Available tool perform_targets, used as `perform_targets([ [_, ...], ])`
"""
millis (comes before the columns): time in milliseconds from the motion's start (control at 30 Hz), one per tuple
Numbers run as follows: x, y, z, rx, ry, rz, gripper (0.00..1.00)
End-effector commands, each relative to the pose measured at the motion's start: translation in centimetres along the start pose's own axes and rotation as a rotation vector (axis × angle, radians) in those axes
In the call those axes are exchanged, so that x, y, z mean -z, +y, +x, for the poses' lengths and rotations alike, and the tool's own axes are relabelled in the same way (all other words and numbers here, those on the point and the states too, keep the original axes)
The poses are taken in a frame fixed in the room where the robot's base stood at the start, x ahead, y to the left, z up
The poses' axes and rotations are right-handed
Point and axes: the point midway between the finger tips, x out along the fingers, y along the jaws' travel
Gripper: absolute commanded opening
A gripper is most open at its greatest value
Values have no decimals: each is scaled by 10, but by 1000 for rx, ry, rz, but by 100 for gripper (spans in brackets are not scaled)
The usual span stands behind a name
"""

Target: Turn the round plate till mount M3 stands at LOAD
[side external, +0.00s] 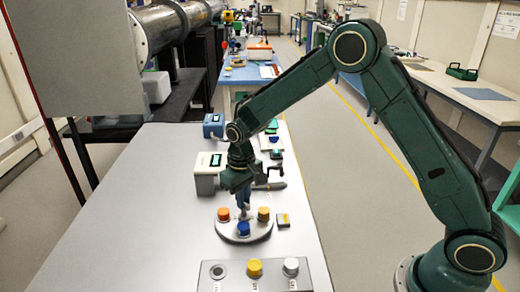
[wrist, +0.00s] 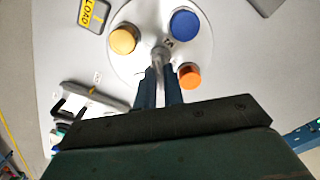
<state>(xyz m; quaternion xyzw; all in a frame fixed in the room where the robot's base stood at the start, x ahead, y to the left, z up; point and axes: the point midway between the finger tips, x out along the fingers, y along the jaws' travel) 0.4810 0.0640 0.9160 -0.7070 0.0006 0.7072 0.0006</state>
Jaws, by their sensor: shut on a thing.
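The round white plate (side external: 260,232) lies on the bench and carries an orange-capped mount (side external: 223,214), a yellow-capped mount (side external: 263,214) and a blue-capped mount (side external: 243,229). In the wrist view the plate (wrist: 145,15) shows the yellow cap (wrist: 123,39) left, blue (wrist: 185,23) upper right and orange (wrist: 189,76) lower right. Small dark lettering by the blue cap is too blurred to read surely. The LOAD marker (wrist: 92,14) lies beside the plate, nearest the yellow cap. My gripper (side external: 244,204) points down, shut on a grey upright post (wrist: 160,60) near the plate's middle.
A grey block (side external: 235,283) in front holds a yellow cap (side external: 254,268), a white cap (side external: 291,266) and an empty round seat (side external: 219,270). A white instrument box (side external: 207,172) and a blue one (side external: 213,126) stand behind the plate. The bench left of the plate is clear.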

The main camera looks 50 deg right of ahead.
Motion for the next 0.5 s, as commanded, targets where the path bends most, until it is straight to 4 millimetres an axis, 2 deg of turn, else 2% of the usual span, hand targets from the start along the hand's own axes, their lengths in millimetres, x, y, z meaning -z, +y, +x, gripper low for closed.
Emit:
perform_targets([
  [233, 0, 0, -1, 0, 1, -1, 0],
  [267, 0, 0, -1, 0, 1, -1, 16],
  [333, 0, 0, -1, 0, 1, -1, 29],
  [500, 0, 0, 0, 0, 1, -1, 32],
])
